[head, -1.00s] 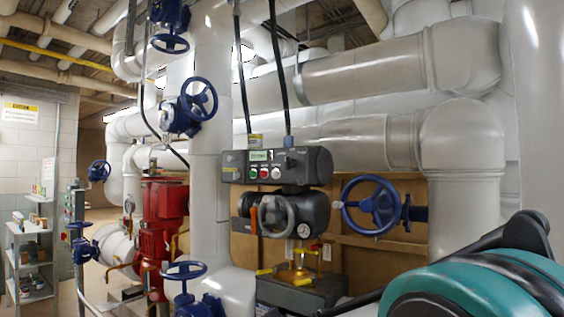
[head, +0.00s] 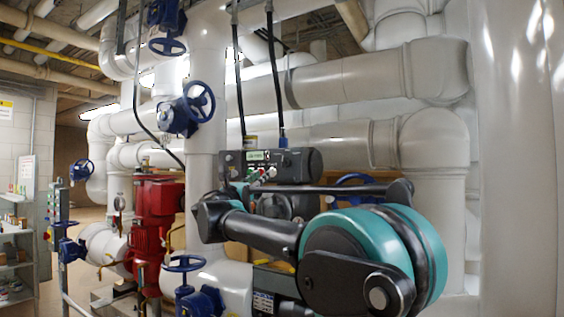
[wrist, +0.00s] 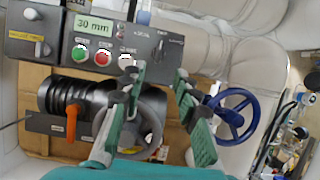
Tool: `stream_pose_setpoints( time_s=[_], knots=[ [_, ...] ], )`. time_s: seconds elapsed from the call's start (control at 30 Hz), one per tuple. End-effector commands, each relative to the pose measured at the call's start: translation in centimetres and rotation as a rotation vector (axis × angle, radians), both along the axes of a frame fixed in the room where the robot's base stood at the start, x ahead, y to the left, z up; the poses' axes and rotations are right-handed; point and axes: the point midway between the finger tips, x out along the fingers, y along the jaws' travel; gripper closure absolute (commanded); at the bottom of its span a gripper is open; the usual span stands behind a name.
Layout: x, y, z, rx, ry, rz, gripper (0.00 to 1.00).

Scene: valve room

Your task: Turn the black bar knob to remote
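The grey valve actuator panel (head: 308,162) stands mid-view in the head view, partly behind my arm. In the wrist view the panel (wrist: 110,53) carries a lit display reading 30 mm (wrist: 94,25), with green, red and white buttons below it. The small black bar knob (wrist: 159,47) is on the panel's right part; its exact setting and label are too small to read. My gripper (wrist: 160,78) is open and empty, its two green fingers apart, below the knob in the wrist picture. I cannot tell the remaining distance. In the head view my gripper (head: 258,176) is small and partly hidden.
A grey handwheel (wrist: 140,128) and an orange lever (wrist: 72,122) sit below the panel. A blue handwheel (wrist: 234,113) is to the right. Thick white pipes (head: 430,140) stand behind and right. A red pump (head: 153,225) and more blue handwheels (head: 198,100) are left.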

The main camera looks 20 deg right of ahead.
Motion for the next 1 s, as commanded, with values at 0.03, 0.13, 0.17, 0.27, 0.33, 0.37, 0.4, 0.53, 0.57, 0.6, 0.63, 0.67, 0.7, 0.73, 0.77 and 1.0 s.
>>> stream_pose_setpoints(
  time_s=[0.03, 0.13, 0.17, 0.27, 0.33, 0.37, 0.4, 0.53, 0.57, 0.6, 0.63, 0.67, 0.7, 0.73, 0.77, 1.0],
  knots=[
    [0.3, -0.5, 0.2, 0.001, 0.0, -0.003, 0.69],
    [1.1, -1.8, 0.8, 0.003, 0.0, -0.004, 0.69],
    [1.5, -2.2, 1.0, 0.003, 0.0, -0.004, 0.69],
    [2.6, -3.7, 1.7, 0.004, 0.0, -0.004, 0.69],
    [3.4, -4.7, 2.2, 0.004, 0.0, -0.004, 0.69],
    [3.8, -5.1, 2.5, 0.004, 0.0, -0.004, 0.69],
    [4.2, -5.7, 2.8, 0.004, -0.001, -0.003, 0.69],
    [5.7, -7.6, 3.8, 0.004, 0.0, -0.004, 0.69],
    [6.0, -8.0, 4.0, 0.005, -0.001, -0.004, 0.69],
    [6.5, -8.6, 4.2, 0.006, -0.001, -0.003, 0.69],
    [6.8, -9.0, 4.5, 0.006, -0.001, -0.003, 0.69],
    [7.1, -9.4, 4.7, 0.006, -0.001, -0.003, 0.69],
    [7.5, -9.8, 4.9, 0.006, -0.001, -0.003, 0.69],
    [7.8, -10.2, 5.1, 0.005, 0.0, -0.002, 0.69],
    [8.0, -10.5, 5.3, 0.005, 0.0, -0.002, 0.69],
    [9.3, -12.1, 6.1, 0.006, -0.001, 0.0, 0.69]
  ],
)
